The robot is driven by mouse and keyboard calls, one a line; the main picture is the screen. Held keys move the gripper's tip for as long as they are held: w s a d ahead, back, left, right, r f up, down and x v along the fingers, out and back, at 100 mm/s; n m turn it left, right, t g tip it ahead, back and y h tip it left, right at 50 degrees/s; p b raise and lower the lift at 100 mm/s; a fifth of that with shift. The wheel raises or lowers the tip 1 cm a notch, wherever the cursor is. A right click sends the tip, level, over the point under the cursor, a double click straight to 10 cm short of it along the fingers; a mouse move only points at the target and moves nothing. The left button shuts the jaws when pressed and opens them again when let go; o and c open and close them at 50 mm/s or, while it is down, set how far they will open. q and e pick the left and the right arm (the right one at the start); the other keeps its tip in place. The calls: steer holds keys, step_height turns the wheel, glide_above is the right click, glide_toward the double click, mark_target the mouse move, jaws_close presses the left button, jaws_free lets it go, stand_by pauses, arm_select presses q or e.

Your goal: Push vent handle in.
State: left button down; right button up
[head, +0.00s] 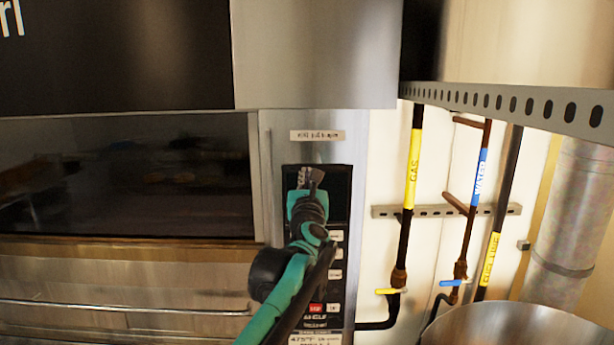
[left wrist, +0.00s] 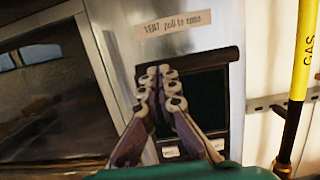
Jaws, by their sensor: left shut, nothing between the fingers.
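A label reading "VENT pull to open" (head: 318,135) is on the steel panel right of the oven window, and it also shows in the left wrist view (left wrist: 174,22). Just below it, a dark horizontal bar (left wrist: 210,59) runs along the top of the black control panel; it looks like the vent handle, but how far it stands out is unclear. My left gripper (head: 311,178) is shut and empty, in front of the panel's upper part. In the left wrist view its fingertips (left wrist: 160,76) overlap the bar's left part; I cannot tell whether they touch. My right gripper is not in view.
The oven window (head: 125,175) is at the left, with a metal rail below. Yellow-marked gas (head: 412,170) and blue-marked water pipes (head: 480,175) run down the right wall. A large steel kettle (head: 520,325) stands at the lower right.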

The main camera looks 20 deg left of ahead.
mark_target(318, 160)
arm_select(q)
steer(key=f+x, duration=0.1)
steer(key=x, duration=0.6)
steer(key=shift+w, duration=0.3)
steer(key=shift+f, duration=0.15)
